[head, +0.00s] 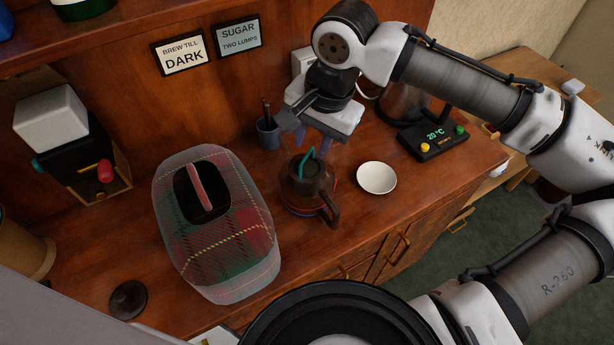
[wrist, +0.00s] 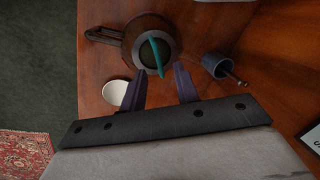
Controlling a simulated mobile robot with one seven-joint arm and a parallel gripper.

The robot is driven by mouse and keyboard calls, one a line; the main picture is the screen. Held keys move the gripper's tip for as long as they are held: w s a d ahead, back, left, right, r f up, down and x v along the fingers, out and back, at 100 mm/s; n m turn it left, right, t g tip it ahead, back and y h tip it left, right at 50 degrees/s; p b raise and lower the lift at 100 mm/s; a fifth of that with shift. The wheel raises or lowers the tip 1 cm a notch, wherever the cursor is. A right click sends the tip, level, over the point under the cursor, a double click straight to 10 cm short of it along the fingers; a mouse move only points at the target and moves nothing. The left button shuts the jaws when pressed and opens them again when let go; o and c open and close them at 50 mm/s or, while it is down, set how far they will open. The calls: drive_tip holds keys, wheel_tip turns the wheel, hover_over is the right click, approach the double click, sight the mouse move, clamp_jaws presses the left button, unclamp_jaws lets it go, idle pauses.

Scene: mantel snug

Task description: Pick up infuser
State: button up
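The infuser (head: 309,163) shows as a teal loop handle standing up from the open top of a dark brown teapot (head: 308,187). In the wrist view the teal infuser handle (wrist: 154,52) crosses the teapot's dark round opening, and the teapot body (wrist: 132,42) surrounds it. The part of the infuser inside the pot is hidden. My gripper (head: 314,143) is just above and behind the teapot in the head view. Its two purple fingers are apart with nothing between them. In the wrist view my gripper (wrist: 160,72) points toward the infuser handle, with a gap left.
A tartan cosy (head: 220,220) stands left of the teapot. A white bowl (head: 376,178) is close on its right, and a blue-grey cup (head: 268,133) with utensils stands behind. A kettle base (head: 432,137) with a display is at right. A dark lid-like disc (head: 127,300) lies front left.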

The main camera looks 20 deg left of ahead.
sight(307, 175)
drive_tip(key=shift+w+a+f, duration=0.1)
drive_tip(key=shift+a+f, duration=0.05)
drive_tip(key=shift+f, duration=0.5)
drive_tip(key=shift+a+f, duration=0.1)
drive_tip(key=shift+f, duration=0.55)
drive_tip(key=shift+c, duration=0.4)
clamp_jaws()
